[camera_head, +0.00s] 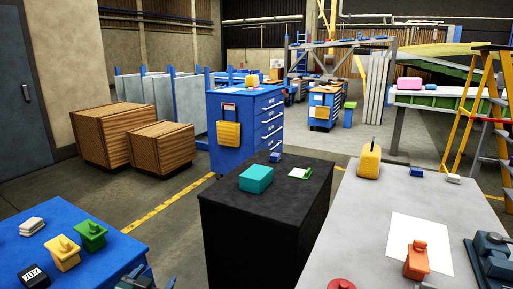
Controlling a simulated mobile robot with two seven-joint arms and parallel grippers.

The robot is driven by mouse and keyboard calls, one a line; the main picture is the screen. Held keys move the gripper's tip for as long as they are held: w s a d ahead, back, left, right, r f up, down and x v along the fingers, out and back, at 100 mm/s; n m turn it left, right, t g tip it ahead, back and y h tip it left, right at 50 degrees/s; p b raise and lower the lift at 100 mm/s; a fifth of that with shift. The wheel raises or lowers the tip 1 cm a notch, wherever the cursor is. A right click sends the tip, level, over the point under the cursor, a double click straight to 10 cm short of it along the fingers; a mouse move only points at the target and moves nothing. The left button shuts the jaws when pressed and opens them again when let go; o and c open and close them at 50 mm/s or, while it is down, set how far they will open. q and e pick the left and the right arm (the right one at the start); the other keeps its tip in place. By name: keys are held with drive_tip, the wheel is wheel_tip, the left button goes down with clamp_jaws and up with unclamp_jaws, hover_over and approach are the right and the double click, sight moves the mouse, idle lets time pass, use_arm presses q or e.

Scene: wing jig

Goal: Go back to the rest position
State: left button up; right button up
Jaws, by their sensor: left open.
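My left gripper (134,278) shows only in small part at the bottom edge, by the right side of the blue table (112,247). It is open, and I see nothing held in it. Most of it and its arm are cut off by the frame. My right gripper is not in view.
A black cabinet (232,205) with a teal box (256,179) stands in the middle. A grey bench (349,225) at the right carries an orange tool (416,260). Yellow and green blocks lie on the blue table. Clear floor (165,235) lies between the blue table and cabinet.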

use_arm(q)
drive_tip(key=s+d+f+g+h, duration=0.1)
drive_tip(key=s+d+f, duration=0.2)
drive_tip(key=s, duration=0.6)
drive_tip(key=s+d+f+g, duration=0.1)
drive_tip(key=s+d+f, duration=0.2)
drive_tip(key=s, duration=0.6)
drive_tip(key=s+d+f+g+h, duration=0.1)
drive_tip(key=s+d+f, duration=0.3)
drive_tip(key=s, duration=0.5)
drive_tip(key=shift+s+d+n+g+h, duration=0.35)
drive_tip(key=shift+d+g, duration=0.25)
drive_tip(key=shift+d, duration=0.4)
